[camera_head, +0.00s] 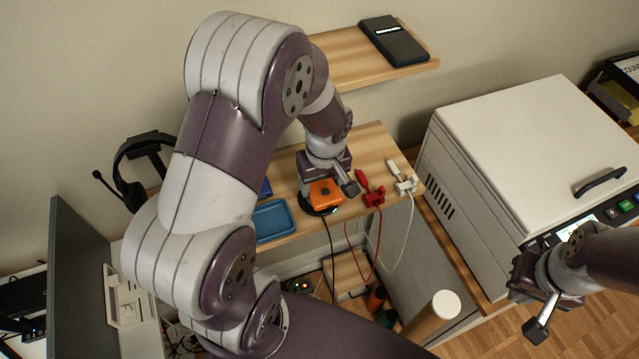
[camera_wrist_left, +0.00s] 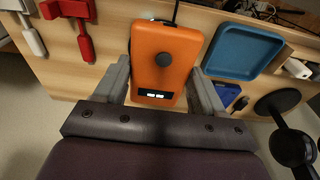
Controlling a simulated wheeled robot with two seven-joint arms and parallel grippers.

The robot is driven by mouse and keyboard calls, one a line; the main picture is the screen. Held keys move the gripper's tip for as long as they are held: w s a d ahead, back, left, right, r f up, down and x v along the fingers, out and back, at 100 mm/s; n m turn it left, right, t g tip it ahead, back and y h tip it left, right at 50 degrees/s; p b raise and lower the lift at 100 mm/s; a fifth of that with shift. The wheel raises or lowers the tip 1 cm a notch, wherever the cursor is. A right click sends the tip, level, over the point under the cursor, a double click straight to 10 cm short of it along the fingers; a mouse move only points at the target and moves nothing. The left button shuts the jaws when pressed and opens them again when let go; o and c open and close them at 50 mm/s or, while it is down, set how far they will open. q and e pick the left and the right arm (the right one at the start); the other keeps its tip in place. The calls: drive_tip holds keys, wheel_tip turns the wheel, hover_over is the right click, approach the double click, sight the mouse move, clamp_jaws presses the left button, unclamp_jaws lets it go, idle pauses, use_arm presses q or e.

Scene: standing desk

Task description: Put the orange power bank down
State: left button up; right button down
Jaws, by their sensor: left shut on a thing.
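The orange power bank (camera_head: 325,194) is between the fingers of my left gripper (camera_head: 329,187), over the wooden shelf (camera_head: 375,150). The left wrist view shows the orange power bank (camera_wrist_left: 165,78) with both grey fingers of my left gripper (camera_wrist_left: 164,92) on its sides. A black round pad (camera_head: 318,209) with a cable shows under the power bank; I cannot tell whether they touch. My right gripper (camera_head: 537,290) is at the lower right, away from the shelf, and I cannot make out its opening.
A blue tray (camera_head: 273,220) lies left of the power bank. A red plug (camera_head: 371,196) and a white plug (camera_head: 404,183) with hanging cables are to its right. A headset (camera_head: 140,165) stands at the left. A white machine (camera_head: 530,150) stands at the right.

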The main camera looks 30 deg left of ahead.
sight(319, 190)
use_arm(q)
drive_tip(key=shift+w+a+f, duration=0.55)
drive_tip(key=shift+w+a, duration=0.05)
drive_tip(key=shift+w, duration=0.05)
drive_tip(key=shift+s+f, duration=0.1)
drive_tip(key=shift+f, duration=2.05)
drive_tip(key=o, duration=1.2)
drive_tip(key=shift+r, duration=0.1)
drive_tip(key=r, duration=0.7)
drive_tip(key=s+d+r, duration=0.1)
drive_tip(key=r, duration=0.3)
drive_tip(key=shift+d+r, duration=0.1)
drive_tip(key=shift+r, duration=0.2)
drive_tip(key=s+d+m, duration=0.1)
drive_tip(key=s+m, duration=0.1)
drive_tip(key=m, duration=0.1)
drive_tip(key=s+d+m, duration=0.1)
drive_tip(key=s+m, duration=0.2)
drive_tip(key=s+d+m+h, duration=0.1)
drive_tip(key=s+d+m, duration=0.1)
drive_tip(key=s+m, duration=0.1)
drive_tip(key=shift+d+r+m, duration=0.1)
drive_tip(key=shift+r+m, duration=0.05)
drive_tip(key=shift+m, duration=0.25)
